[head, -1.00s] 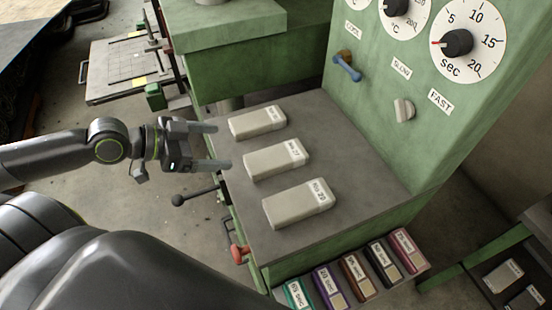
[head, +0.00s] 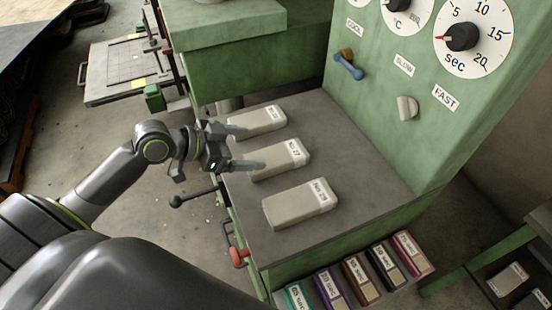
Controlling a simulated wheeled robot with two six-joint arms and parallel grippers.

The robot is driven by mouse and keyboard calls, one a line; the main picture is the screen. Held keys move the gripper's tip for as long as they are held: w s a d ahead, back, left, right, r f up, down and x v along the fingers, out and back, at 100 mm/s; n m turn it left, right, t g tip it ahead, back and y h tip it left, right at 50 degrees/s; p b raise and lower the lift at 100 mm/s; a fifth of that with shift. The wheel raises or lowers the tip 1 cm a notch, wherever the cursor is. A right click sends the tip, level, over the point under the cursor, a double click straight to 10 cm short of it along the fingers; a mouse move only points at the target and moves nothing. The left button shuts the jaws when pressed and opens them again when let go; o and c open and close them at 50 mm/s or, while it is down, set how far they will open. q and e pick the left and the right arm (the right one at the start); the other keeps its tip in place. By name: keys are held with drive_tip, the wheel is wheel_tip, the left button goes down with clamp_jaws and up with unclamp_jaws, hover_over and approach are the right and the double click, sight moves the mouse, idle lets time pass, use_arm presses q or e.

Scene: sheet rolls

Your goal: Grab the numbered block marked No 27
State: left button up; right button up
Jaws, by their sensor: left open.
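Three pale blocks lie in a row on the grey top of the green machine, each with a white label at its right end. The middle block (head: 282,161) has a label that appears to read No 27, though the print is small. The far block (head: 258,121) and the near block (head: 298,204) carry other labels that I cannot read surely. My left gripper (head: 253,147) is open and empty, its fingers pointing right. Its upper finger overlaps the far block and its lower finger overlaps the left end of the middle block. I cannot tell whether they touch. My right gripper is out of view.
A green panel with dials (head: 461,38), a blue handle (head: 348,66) and a pale knob (head: 407,108) rises behind the blocks. A black-knobbed lever (head: 176,201) and a red knob (head: 238,257) stick out at the left edge. Several coloured labelled boxes (head: 357,277) stand below.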

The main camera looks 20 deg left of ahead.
sight(276, 155)
use_arm(q)
drive_tip(key=shift+x, duration=1.9)
drive_tip(key=shift+w+d+f+p, duration=0.15)
drive_tip(key=shift+w+d+f, duration=0.25)
drive_tip(key=shift+d+f, duration=0.3)
drive_tip(key=shift+w+d+f+p, duration=0.15)
drive_tip(key=shift+w+d+f, duration=0.25)
drive_tip(key=shift+d+f, duration=0.35)
drive_tip(key=shift+w+d+f, duration=0.2)
drive_tip(key=shift+w+f, duration=0.15)
drive_tip(key=shift+w, duration=0.05)
drive_tip(key=shift+r, duration=0.1)
drive_tip(key=c, duration=1.3)
